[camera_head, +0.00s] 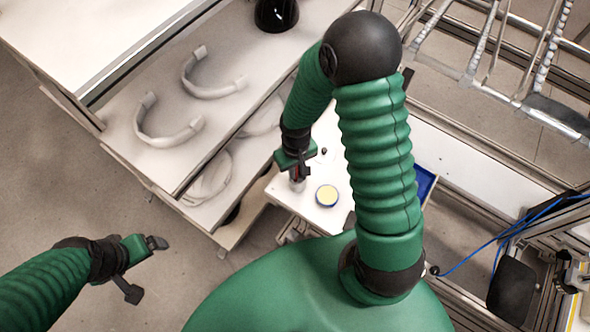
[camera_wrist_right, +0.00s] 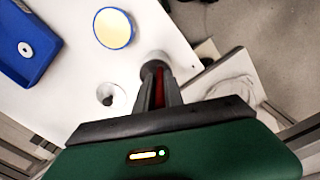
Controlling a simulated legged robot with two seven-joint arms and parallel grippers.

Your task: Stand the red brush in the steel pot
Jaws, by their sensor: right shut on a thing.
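My right gripper (camera_head: 297,170) is low over the white table and shut on the red brush (camera_wrist_right: 160,88). Only a strip of red shows between its fingers in the right wrist view. The steel pot (camera_head: 297,185) is a small grey cup directly below the gripper in the head view. In the right wrist view its round dark rim (camera_wrist_right: 152,66) is just beyond the fingertips. The brush's lower end is hidden, so I cannot tell whether it is inside the pot. My left gripper (camera_head: 146,268) is open and empty over the floor at lower left.
A round blue tin with a yellow top (camera_head: 327,195) stands close to the pot. A small dark-knobbed thing (camera_wrist_right: 107,97) is also nearby. A blue tray (camera_head: 425,182) lies at the table's right. Shelves with pale curved shells (camera_head: 168,125) stand to the left.

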